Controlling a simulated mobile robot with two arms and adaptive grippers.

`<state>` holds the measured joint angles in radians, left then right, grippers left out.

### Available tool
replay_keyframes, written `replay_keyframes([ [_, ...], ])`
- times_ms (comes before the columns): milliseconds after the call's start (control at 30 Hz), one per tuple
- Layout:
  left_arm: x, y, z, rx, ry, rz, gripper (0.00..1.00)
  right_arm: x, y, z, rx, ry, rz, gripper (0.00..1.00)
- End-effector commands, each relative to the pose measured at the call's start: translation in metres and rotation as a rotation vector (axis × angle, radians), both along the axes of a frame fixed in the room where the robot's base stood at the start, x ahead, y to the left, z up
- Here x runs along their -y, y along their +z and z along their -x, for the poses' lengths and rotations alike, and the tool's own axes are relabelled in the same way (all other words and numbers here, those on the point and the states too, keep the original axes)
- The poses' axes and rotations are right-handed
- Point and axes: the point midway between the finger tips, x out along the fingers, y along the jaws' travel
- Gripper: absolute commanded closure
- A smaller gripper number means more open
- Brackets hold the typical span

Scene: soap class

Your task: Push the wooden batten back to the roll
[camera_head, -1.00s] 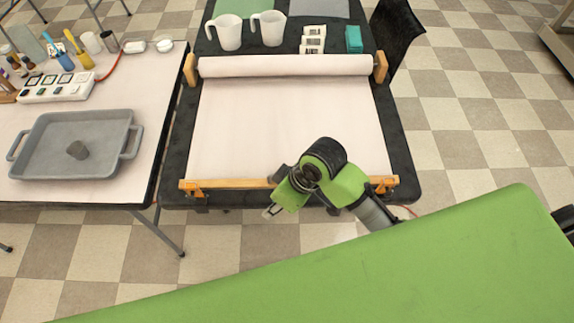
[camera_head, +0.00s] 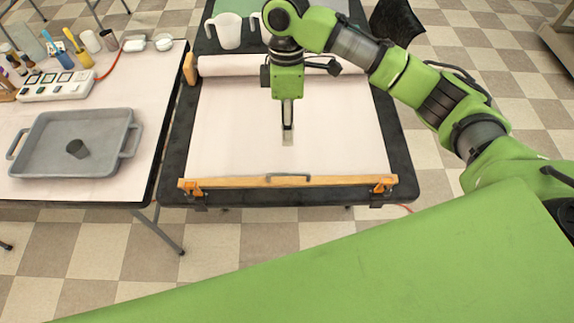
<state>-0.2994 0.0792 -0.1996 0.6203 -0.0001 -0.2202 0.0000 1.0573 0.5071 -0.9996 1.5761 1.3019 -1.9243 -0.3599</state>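The wooden batten (camera_head: 235,182) lies across the near edge of the pale paper sheet (camera_head: 235,135), with a grey handle (camera_head: 288,176) at its middle and an orange clamp at each end. My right gripper (camera_head: 287,138) points down over the middle of the sheet, between roll and batten and apart from both. Its fingers look close together, but whether they are shut is unclear. My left gripper is not in view.
White jugs (camera_head: 228,31) stand behind the roll, one mostly hidden by my arm. A black chair (camera_head: 395,20) stands at the back right.

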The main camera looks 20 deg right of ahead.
Motion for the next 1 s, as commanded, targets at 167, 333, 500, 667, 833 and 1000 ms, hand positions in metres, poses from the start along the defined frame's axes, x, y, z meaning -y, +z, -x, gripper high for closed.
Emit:
replay_keyframes([
  [167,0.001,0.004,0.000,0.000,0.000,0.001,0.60,-0.002,-0.027,0.007,-0.003,-0.001,0.000,0.75],
  [333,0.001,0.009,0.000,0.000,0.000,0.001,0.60,-0.004,-0.064,0.014,-0.003,0.000,0.001,0.75],
  [500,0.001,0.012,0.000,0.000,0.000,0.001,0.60,-0.006,-0.097,0.020,-0.001,-0.001,0.000,0.75],
  [667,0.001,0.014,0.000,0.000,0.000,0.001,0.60,-0.007,-0.118,0.023,0.001,0.000,-0.001,0.75],
  [833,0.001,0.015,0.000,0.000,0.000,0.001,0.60,-0.007,-0.129,0.025,0.002,0.001,-0.001,0.75],
  [1000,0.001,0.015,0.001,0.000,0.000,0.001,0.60,-0.008,-0.131,0.025,0.003,0.001,-0.001,0.75],
])
